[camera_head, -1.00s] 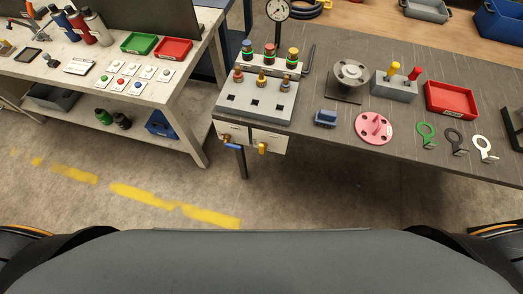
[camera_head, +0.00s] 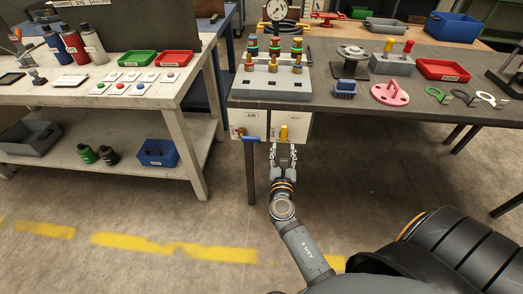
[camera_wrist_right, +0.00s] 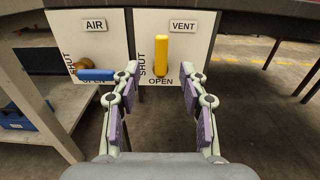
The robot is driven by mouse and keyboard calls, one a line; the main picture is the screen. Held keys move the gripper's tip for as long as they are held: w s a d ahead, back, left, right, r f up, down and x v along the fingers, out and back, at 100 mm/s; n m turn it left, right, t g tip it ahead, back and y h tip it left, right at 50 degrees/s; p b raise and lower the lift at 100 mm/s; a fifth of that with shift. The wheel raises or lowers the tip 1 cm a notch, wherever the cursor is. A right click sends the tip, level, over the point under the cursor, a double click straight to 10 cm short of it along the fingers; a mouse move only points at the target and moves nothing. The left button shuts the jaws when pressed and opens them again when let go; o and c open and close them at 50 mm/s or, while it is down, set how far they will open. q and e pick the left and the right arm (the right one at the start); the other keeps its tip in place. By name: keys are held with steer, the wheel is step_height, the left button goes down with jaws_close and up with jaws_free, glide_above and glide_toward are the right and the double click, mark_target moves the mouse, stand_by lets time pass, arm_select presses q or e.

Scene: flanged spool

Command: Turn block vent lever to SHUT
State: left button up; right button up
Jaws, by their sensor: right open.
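The vent lever (camera_wrist_right: 161,55) is yellow and stands upright on the white VENT panel (camera_wrist_right: 187,45), below the table edge; its lower end is by the word OPEN. SHUT is printed sideways at the panel's left. In the head view the yellow lever (camera_head: 284,133) shows just above my right gripper (camera_head: 284,157). My right gripper also shows in the wrist view (camera_wrist_right: 160,88), open, with its fingers on either side below the lever and nothing between them. I cannot tell the exact depth gap. My left gripper is not in view.
Left of the vent panel is the AIR panel (camera_wrist_right: 88,30) with a blue lever (camera_wrist_right: 97,75) lying level, close to my left finger. The grey block (camera_head: 270,82) with fittings sits on the table above. A table leg (camera_head: 250,175) stands at the left.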

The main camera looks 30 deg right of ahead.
mark_target(284, 132)
steer(key=x, duration=1)
steer(key=shift+d+f+p, duration=0.1)
steer(key=shift+p, duration=0.3)
steer(key=shift+w+d, duration=0.15)
steer(key=shift+w, duration=0.15)
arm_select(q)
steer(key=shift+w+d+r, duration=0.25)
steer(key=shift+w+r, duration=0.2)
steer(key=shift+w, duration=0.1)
arm_select(e)
jaws_close()
